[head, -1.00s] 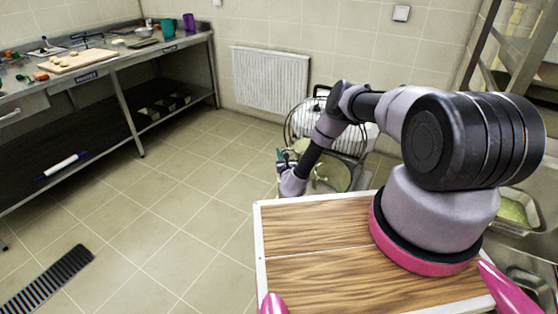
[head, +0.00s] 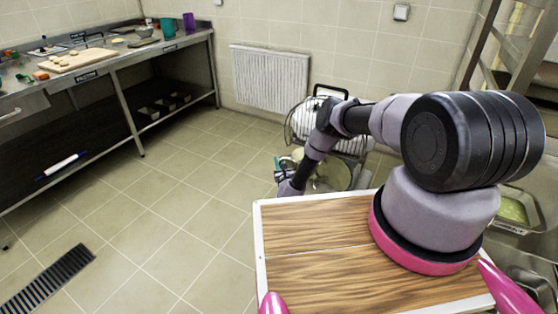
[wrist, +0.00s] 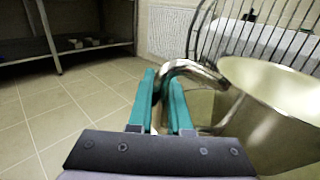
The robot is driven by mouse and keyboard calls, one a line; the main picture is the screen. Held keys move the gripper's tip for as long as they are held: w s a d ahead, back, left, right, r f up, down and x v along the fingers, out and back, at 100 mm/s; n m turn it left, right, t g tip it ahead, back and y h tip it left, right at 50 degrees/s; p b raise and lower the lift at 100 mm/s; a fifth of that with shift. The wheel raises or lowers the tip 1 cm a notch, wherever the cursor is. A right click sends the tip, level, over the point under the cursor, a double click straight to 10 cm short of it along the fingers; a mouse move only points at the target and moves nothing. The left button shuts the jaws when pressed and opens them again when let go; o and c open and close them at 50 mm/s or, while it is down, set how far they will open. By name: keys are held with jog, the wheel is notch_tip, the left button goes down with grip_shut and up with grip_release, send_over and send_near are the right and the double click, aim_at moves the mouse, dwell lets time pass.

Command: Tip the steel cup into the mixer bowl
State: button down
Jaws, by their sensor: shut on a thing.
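My gripper (wrist: 170,105) has teal fingers, shut on the steel cup (wrist: 190,68). The cup looks tilted, but I cannot tell how far. In the head view the bowl (head: 335,176) stands beyond my tabletop, partly behind my arm. My gripper (head: 281,166) is at its left side, small there.
The mixer's wire guard (wrist: 255,38) rises behind the bowl. A white radiator (head: 270,84) is on the back wall. A steel workbench (head: 110,58) with a board and cups stands at the left. The tiled floor between is clear.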

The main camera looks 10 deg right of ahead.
jog(key=d+r+m, duration=0.4)
jog(key=r+m, duration=0.5)
jog(key=r, duration=0.1)
jog(key=w+d+r+m, duration=0.2)
jog(key=d+m, duration=1.2)
jog(key=d, duration=0.6)
jog(key=shift+w+d+y, duration=0.15)
jog(key=shift+w+y, duration=0.05)
jog(key=shift+y, duration=0.1)
dwell(1.0)
dwell(2.4)
